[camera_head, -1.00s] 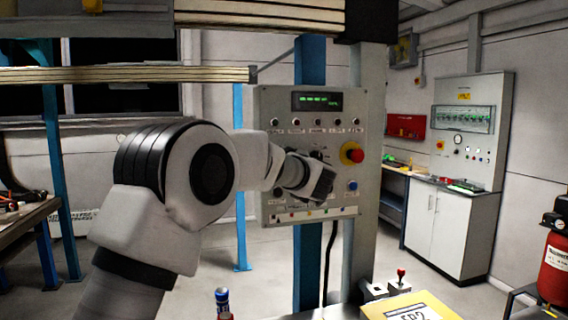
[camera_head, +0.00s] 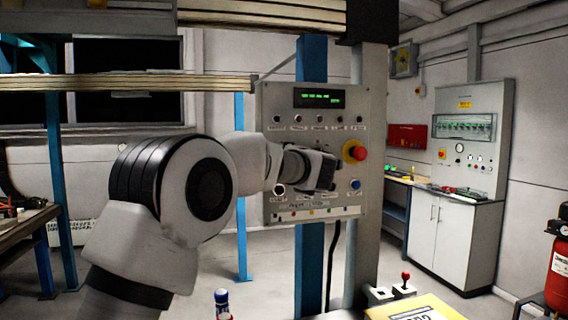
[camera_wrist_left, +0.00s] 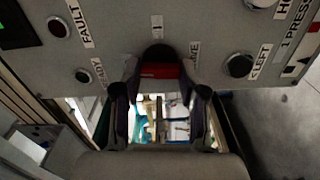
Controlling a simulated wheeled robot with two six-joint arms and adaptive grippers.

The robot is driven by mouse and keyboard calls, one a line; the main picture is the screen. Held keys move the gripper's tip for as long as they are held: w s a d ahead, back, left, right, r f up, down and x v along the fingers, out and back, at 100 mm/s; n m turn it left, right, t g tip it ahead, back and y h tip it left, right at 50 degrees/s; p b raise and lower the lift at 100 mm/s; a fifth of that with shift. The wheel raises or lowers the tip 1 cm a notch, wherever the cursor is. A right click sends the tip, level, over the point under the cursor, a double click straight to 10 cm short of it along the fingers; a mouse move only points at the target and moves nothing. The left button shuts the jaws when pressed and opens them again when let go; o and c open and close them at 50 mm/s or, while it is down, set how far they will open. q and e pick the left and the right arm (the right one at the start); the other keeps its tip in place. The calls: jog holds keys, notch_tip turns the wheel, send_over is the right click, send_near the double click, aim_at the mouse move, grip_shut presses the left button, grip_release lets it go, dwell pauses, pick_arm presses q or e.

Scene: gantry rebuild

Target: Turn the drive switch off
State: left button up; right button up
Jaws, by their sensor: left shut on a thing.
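The grey control panel (camera_head: 273,100) stands ahead on a blue post, with a lit green display. My left gripper (camera_head: 322,171) is at the panel's middle, left of the red emergency button, and hides the switch from the head view. In the left wrist view, a dark knob (camera_wrist_left: 158,54) with a red part stands between the fingers of my left gripper (camera_wrist_left: 160,92), which are shut on it. A partly hidden label ending in "VE" is beside it and a "1" mark above it. I take it for the drive switch. My right gripper is in neither view.
The red emergency button (camera_head: 354,151) on its yellow base is close right of the gripper. A blue button (camera_head: 355,184) is below it. A row of small buttons runs under the display. A yellow box (camera_head: 425,308) and a small red-topped lever (camera_head: 405,279) are below the panel.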

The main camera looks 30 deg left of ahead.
pick_arm(q)
jog(key=shift+r+n, duration=0.25)
jog(key=shift+n, duration=0.35)
jog(key=o, duration=1)
jog(key=shift+w, duration=0.1)
jog(key=shift+o, duration=0.7)
jog(key=shift+w+d+f+b, duration=0.1)
jog(key=shift+w+f+b, duration=0.1)
jog(key=shift+b, duration=0.1)
jog(key=v, duration=1.2)
